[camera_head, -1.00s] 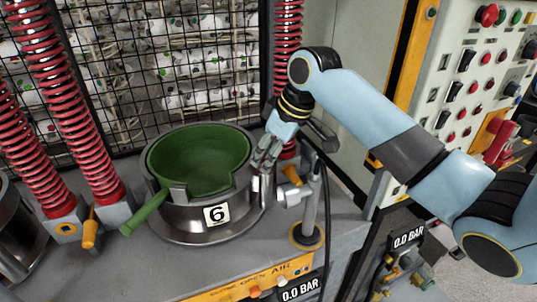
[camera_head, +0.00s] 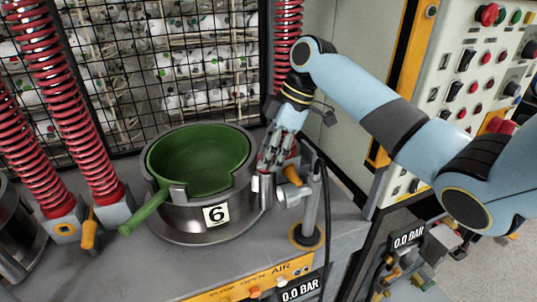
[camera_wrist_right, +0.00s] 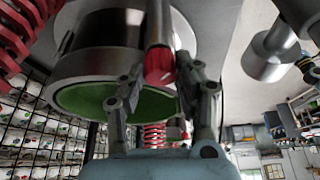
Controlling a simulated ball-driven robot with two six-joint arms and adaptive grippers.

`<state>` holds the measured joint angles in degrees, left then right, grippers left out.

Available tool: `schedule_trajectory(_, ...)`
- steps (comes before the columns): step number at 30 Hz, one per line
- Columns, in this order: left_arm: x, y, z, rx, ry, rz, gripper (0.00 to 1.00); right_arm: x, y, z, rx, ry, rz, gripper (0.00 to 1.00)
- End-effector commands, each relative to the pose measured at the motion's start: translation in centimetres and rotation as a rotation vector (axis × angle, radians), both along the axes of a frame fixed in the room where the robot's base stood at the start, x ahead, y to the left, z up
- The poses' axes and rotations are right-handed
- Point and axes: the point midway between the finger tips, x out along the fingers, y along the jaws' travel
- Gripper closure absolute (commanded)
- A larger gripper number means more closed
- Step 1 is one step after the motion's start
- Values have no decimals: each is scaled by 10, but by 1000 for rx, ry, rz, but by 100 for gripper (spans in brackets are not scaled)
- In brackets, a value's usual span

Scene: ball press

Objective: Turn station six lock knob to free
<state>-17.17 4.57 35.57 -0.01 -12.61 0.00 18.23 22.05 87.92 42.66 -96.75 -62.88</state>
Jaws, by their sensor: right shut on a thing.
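Station six is a round metal pot (camera_head: 190,220) with a "6" label and a green lining (camera_head: 205,165). It stands on the grey bench, and a green handle (camera_head: 145,212) sticks out front left. My right gripper (camera_head: 268,165) is at the pot's right rim, pointing down. In the right wrist view, a red lock knob (camera_wrist_right: 159,66) on a metal rod sits between the two fingers, and the gripper is shut on it. The fingers mostly cover the knob in the head view, so its turn position cannot be read. My left gripper is not in view.
A grey upright post (camera_head: 311,205) with a side fitting stands close right of the gripper. Red springs (camera_head: 75,110) and a wire mesh (camera_head: 185,70) stand behind and left. A control panel (camera_head: 480,75) is at right. The front bench is mostly clear.

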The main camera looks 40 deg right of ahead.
Motion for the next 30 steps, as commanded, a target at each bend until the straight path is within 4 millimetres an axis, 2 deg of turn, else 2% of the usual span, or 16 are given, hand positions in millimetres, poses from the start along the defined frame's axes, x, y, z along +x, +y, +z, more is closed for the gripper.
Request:
schedule_trajectory(9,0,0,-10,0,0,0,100,3,-1,-1,-1,-2,262,100)
schedule_trajectory(15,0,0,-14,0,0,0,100,4,-1,-1,-2,-2,377,100)
schedule_trajectory(30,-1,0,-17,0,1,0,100,4,-1,0,-1,-2,472,100)
